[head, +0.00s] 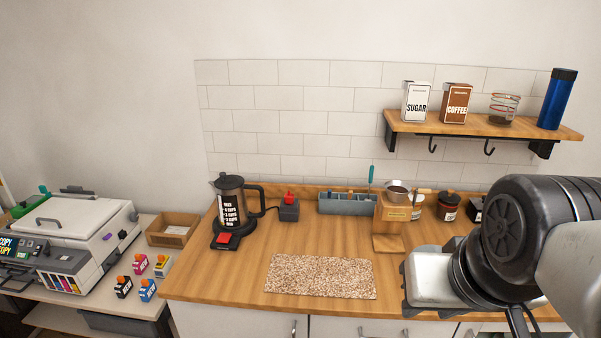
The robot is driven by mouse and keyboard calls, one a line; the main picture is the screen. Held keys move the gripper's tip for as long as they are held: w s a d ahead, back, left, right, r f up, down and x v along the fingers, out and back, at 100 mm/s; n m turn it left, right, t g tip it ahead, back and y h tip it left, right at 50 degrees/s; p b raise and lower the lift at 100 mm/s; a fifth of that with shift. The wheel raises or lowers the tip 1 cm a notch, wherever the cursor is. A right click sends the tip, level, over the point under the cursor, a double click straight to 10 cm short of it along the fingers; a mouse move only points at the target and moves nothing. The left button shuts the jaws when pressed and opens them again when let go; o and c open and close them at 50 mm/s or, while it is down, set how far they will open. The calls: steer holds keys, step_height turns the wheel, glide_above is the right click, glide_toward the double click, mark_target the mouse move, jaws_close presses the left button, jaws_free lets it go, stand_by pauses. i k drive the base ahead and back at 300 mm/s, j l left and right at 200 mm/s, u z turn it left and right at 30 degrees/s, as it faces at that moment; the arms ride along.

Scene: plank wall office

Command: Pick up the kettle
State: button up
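The kettle (230,203) is a dark see-through jug with white cup markings and a black handle on its right side. It stands upright on a black base with a red switch (228,238), at the left end of the wooden counter (220,275). My arm reaches in from the right, and its end (430,282) is over the counter's right part, well to the right of the kettle and apart from it. The fingers cannot be made out, so whether my gripper is open or shut is not visible.
A speckled mat (320,276) lies at the counter's front middle. Behind it stand a small box with a red top (289,209), a grey-blue organizer (346,204) and a wooden stand (392,212). A shelf (480,126) holds canisters above. A printer (75,238) stands left.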

mark_target(232, 205)
steer(key=i+j, duration=0.15)
steer(key=j, duration=0.25)
steer(key=i+j, duration=0.15)
steer(key=j, duration=0.2)
steer(key=i+j, duration=0.15)
steer(key=j, duration=0.25)
steer(key=i+j, duration=0.15)
steer(key=j, duration=0.2)
steer(key=i+j, duration=0.15)
steer(key=j, duration=0.25)
